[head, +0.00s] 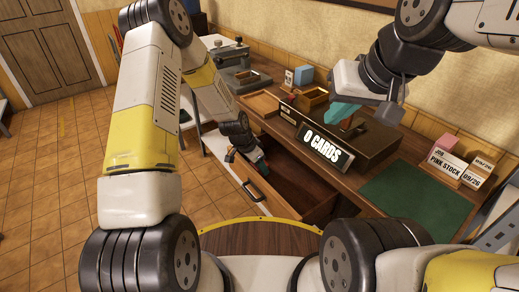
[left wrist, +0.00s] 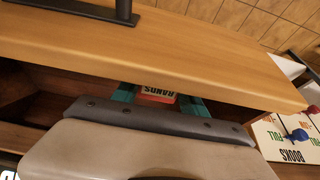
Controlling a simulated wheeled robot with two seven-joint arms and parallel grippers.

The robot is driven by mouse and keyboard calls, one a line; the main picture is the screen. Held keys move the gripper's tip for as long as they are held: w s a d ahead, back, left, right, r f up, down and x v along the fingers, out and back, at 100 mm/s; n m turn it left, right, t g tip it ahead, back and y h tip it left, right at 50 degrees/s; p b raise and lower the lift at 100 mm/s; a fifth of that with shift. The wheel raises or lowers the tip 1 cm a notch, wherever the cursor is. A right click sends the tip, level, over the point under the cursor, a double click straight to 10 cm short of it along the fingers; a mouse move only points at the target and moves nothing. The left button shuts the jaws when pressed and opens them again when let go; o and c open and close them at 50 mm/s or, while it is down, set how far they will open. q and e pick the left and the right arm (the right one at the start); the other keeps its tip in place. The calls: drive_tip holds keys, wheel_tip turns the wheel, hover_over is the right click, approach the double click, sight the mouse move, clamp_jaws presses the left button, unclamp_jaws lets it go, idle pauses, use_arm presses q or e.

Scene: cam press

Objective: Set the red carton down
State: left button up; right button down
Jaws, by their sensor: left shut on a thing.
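The red carton (left wrist: 157,95) shows in the left wrist view as a small red and white box with dark lettering upside down. It sits between the teal fingers of my left gripper (left wrist: 155,97), which is shut on it. In the head view my left gripper (head: 258,162) points down at the open desk drawer (head: 318,208), and the carton is mostly hidden there. I cannot tell whether the carton touches the drawer floor. My right gripper (head: 358,112), with a teal finger showing, is over the desk above the card sign; its opening is unclear.
A press (head: 235,68) stands at the back. The drawer's front panel (left wrist: 170,50) runs close beside my left gripper.

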use_arm(q)
drive_tip(key=shift+f, duration=0.15)
drive_tip(key=o, duration=1.4)
